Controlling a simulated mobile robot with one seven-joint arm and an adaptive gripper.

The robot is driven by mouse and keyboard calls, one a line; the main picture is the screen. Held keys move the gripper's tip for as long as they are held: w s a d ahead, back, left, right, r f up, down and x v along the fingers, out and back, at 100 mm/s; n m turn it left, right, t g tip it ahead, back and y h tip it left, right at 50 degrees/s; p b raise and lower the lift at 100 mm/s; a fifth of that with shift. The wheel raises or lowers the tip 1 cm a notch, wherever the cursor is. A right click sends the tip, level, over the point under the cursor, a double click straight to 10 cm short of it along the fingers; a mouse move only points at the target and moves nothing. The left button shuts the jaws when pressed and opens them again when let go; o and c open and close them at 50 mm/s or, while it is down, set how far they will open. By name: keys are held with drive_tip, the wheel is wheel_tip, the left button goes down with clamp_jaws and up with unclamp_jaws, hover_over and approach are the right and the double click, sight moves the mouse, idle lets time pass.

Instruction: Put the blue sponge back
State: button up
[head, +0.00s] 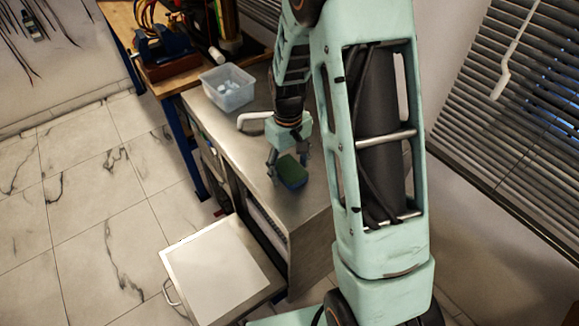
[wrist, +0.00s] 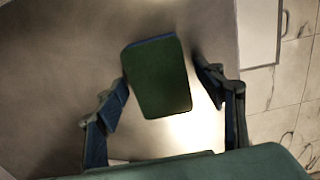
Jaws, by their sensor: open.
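The blue sponge (head: 291,172) lies on the metal counter top (head: 308,213). It has a dark green upper face and a blue side. In the wrist view the sponge (wrist: 158,76) lies green face up, slightly tilted in the picture, between and just beyond my fingertips. My gripper (head: 287,165) is open and points down over the sponge. I cannot tell how high the fingertips are above the counter.
A clear plastic tub (head: 228,88) with pale items stands on the counter behind my gripper. A white curved handle (head: 254,119) is beside it. A drawer or door with a pale top (head: 218,272) stands out from the counter's front. A vise (head: 163,46) sits on the wooden bench behind.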

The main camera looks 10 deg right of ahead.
sight(289, 169)
wheel_tip(289, 169, up, 12)
idle(0.4)
idle(0.4)
